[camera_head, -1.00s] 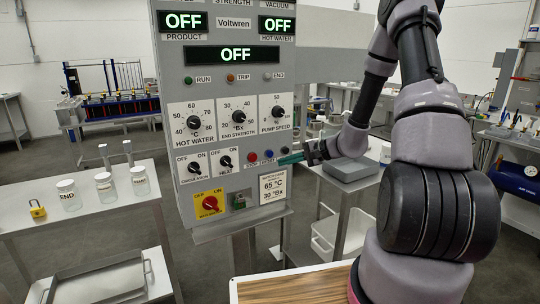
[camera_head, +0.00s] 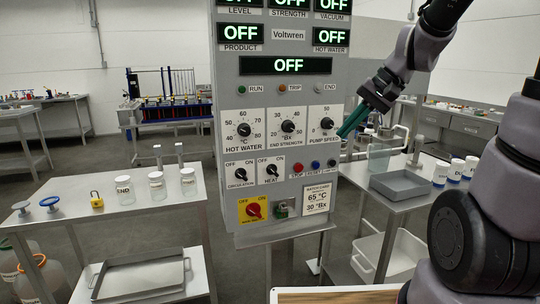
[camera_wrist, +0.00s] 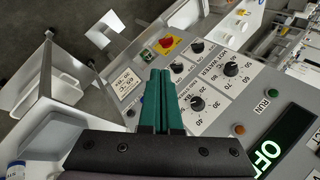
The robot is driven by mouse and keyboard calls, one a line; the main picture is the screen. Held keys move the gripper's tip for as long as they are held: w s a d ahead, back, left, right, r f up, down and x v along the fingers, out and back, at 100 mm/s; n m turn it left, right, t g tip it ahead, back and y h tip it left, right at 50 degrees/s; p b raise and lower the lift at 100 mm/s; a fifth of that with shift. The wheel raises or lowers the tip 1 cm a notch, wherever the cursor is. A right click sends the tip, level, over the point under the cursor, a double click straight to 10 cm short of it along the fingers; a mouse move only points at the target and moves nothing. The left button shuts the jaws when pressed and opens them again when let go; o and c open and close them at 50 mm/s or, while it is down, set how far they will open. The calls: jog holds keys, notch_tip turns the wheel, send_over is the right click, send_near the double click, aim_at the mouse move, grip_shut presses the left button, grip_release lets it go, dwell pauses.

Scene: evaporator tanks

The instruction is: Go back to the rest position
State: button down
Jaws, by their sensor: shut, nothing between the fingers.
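My gripper (camera_head: 350,126) is just right of the control panel (camera_head: 228,120), near the pump speed knob (camera_head: 326,124). Its green fingers are shut together and empty. In the wrist view the green fingers (camera_wrist: 158,90) point across the panel face, with the hot water knob (camera_wrist: 231,69) to their right. I cannot tell whether the fingertips touch the panel; they appear apart from it. The panel's displays read OFF. The red rotary switch on its yellow plate (camera_head: 252,209) sits at the lower left of the panel.
A left table (camera_head: 75,235) holds a yellow padlock (camera_head: 96,200) and several jars. A right table (camera_head: 365,185) holds a grey tray (camera_head: 400,186), a clear container (camera_head: 379,158) and white jars (camera_head: 456,171). A white bin (camera_head: 392,254) is below. Open floor lies behind the panel.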

jog(key=s+d+r+t+h, duration=0.4)
jog(key=s+d+r, duration=0.2)
jog(key=s+r, duration=0.2)
jog(key=shift+s+r, duration=0.15)
jog(key=shift+s, duration=1)
